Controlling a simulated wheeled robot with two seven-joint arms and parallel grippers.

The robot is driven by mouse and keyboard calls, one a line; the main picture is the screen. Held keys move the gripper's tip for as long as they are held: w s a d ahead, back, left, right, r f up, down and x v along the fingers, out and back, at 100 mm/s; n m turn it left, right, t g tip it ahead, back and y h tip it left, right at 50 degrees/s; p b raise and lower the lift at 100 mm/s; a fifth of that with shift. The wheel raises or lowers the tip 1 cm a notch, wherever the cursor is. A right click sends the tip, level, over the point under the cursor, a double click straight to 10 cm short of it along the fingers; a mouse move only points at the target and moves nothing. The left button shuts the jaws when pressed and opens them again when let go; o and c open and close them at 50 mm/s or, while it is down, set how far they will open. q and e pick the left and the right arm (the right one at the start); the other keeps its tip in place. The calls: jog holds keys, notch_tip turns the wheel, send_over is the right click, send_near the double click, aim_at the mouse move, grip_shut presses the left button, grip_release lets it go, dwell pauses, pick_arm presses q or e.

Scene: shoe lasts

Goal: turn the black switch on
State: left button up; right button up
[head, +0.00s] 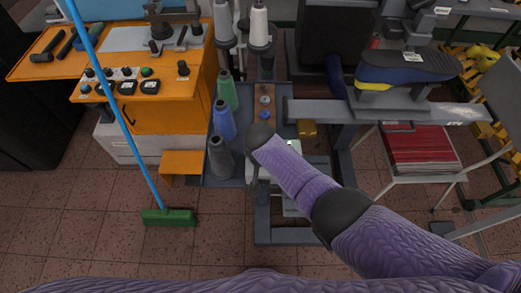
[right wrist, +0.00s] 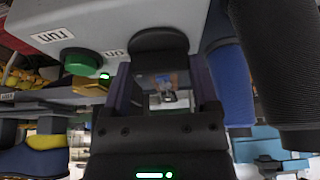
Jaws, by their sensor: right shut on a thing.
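The black switch (right wrist: 158,42) is a round dark knob on a light grey control box (right wrist: 105,20) in the right wrist view, beside an "on" label. My right gripper (right wrist: 162,64) is shut on this knob, with one finger on each side of it. The fingers hide part of the knob, and its turn angle is hard to tell. In the head view my purple right arm reaches in from the lower right and covers the switch. My left gripper is in neither view.
A green button (right wrist: 82,62) with a lit green lamp (right wrist: 105,76) and a "run" label sit beside the switch. Thread cones, one blue (head: 224,120) and one green (head: 227,90), stand left of my arm. A green broom (head: 169,217) leans against the orange bench (head: 165,108).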

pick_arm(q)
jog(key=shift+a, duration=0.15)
pick_arm(e)
jog(key=o, duration=1.1)
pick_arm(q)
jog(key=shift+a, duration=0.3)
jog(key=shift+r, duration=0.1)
pick_arm(e)
jog(key=shift+r, duration=0.15)
pick_arm(q)
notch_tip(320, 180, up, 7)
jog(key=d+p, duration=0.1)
jog(key=p, duration=0.5)
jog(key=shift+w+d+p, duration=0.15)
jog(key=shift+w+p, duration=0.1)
jog(key=shift+p, duration=0.15)
pick_arm(e)
jog(key=v, duration=0.9)
jog(key=shift+s+r, duration=0.15)
jog(key=shift+r, duration=0.2)
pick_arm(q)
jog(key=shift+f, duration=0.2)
